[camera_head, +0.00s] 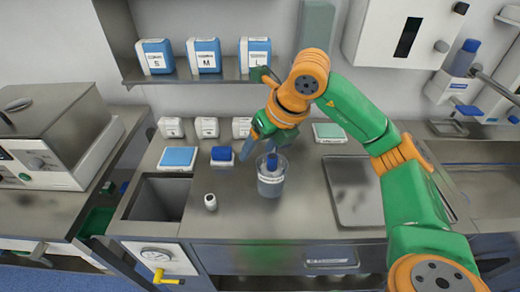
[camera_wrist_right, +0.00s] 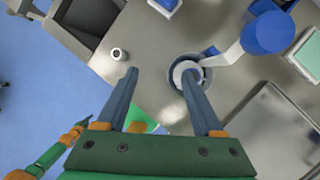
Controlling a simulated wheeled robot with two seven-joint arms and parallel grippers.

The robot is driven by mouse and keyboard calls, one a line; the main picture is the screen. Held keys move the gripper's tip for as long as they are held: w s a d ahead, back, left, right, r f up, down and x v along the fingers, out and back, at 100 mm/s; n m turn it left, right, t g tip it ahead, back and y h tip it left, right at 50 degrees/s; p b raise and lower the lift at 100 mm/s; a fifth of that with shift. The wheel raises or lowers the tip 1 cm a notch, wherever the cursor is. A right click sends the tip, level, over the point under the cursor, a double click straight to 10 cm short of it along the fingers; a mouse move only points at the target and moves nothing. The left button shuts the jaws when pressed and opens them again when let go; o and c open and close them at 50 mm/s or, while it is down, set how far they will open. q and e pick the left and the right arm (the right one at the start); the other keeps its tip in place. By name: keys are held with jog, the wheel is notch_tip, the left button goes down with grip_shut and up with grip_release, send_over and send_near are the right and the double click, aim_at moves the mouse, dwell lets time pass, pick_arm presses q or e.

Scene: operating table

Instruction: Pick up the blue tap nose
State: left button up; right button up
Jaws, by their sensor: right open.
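My right gripper (camera_head: 254,143) hangs over the middle of the steel table. Its two blue-grey fingers stand apart and empty in the right wrist view (camera_wrist_right: 158,76). A clear beaker (camera_head: 271,188) stands in front of it, with a blue-capped object (camera_head: 272,162) upright inside. In the right wrist view, a large blue cap (camera_wrist_right: 266,33) on a white body rises from the beaker's direction, and the right finger overlaps the beaker. I cannot tell for sure which blue part is the tap nose.
A small white bottle (camera_head: 210,202) stands left of the beaker. Behind are a blue-topped pad (camera_head: 178,158) and a blue block (camera_head: 222,154). A sink (camera_head: 158,199) lies left, a steel tray (camera_head: 360,213) right. Labelled boxes (camera_head: 206,56) stand on the shelf.

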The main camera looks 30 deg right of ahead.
aim_at(273, 158)
jog(key=d+f, duration=0.1)
jog(key=d+f+m+h+p, duration=0.1)
jog(key=d+f+h+p, duration=0.1)
jog(key=d, duration=0.1)
jog(key=shift+s, duration=0.4)
jog(key=x, duration=0.2)
jog(key=shift+w+d+f, duration=0.1)
jog(key=shift+w+f, duration=0.2)
jog(key=shift+s, duration=0.1)
grip_shut()
